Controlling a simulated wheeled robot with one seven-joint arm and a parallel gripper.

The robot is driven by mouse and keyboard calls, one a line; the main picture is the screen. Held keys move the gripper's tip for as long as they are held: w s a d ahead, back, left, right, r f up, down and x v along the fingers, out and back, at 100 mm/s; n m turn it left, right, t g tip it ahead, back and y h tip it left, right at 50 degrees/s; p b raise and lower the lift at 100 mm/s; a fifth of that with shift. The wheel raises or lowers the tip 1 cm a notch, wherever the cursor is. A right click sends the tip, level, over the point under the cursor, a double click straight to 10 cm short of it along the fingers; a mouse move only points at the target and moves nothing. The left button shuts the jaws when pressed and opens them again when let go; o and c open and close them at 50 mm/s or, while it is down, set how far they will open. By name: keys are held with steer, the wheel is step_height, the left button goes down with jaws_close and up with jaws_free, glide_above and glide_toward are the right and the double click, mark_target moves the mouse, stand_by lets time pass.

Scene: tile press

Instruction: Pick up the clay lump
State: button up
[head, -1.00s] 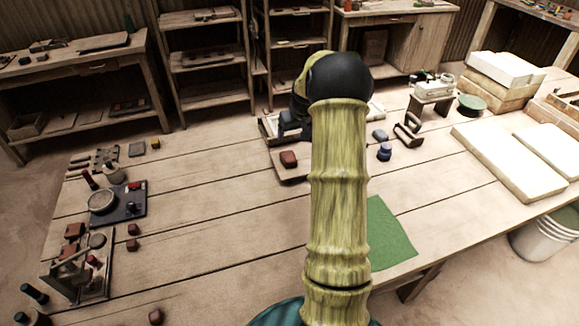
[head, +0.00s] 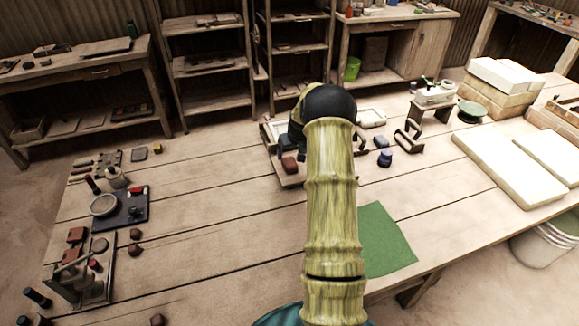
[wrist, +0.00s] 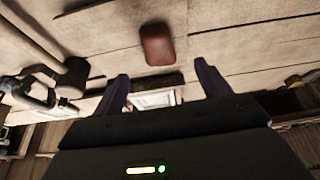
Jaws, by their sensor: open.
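The clay lump, a reddish-brown rounded block (head: 289,166), sits on a wooden board (head: 291,182) near the middle of the table, just left of my arm. In the wrist view the lump (wrist: 157,45) lies ahead of my gripper (wrist: 163,82), between the lines of the two fingers but beyond their tips. The fingers are spread apart with nothing between them touching. In the head view my gripper is mostly hidden behind my wrist and forearm, close beside the lump.
A pale framed panel (wrist: 153,99) shows beyond the fingers. A green mat (head: 388,240) lies near the front edge. Other brown lumps (head: 134,249) lie at left; the table between is clear.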

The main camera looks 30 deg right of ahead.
mark_target(289, 165)
steer(key=shift+x, duration=1.6)
steer(key=shift+p+x, duration=0.7)
steer(key=shift+x, duration=1.9)
steer(key=shift+d, duration=0.1)
steer(key=shift+c, duration=0.3)
steer(key=c, duration=1.2)
step_height(289, 165, up, 10)
steer(key=shift+r+b, duration=0.1)
steer(key=shift+b, duration=0.55)
